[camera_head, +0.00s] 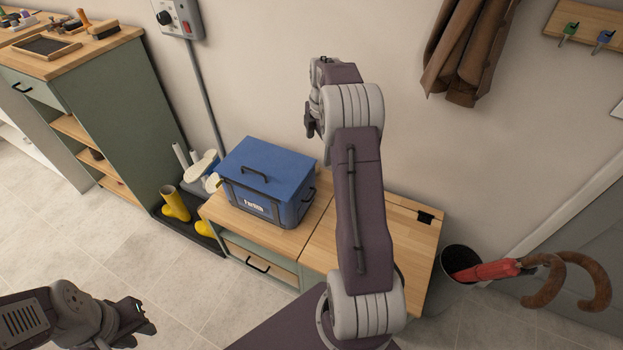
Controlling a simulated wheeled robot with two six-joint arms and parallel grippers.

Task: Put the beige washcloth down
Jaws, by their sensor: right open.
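No beige washcloth shows in the head view. My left gripper (138,322) is at the lower left, over the tiled floor, with no cloth visible at it. Its fingers are too small and dark to tell whether they are open or shut. My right arm rises through the middle of the view. My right gripper (311,120) is at its far end, seen mostly from behind, near the wall and above the right edge of the blue box. It is open, and no cloth shows at it.
A closed blue box (268,172) stands on a wooden-topped bench (413,240). Yellow boots (175,204) stand on a dark tray to its left. A green cabinet (120,110) is at the left. A bin with a red umbrella (487,270) stands at the right. A brown coat (465,50) hangs above.

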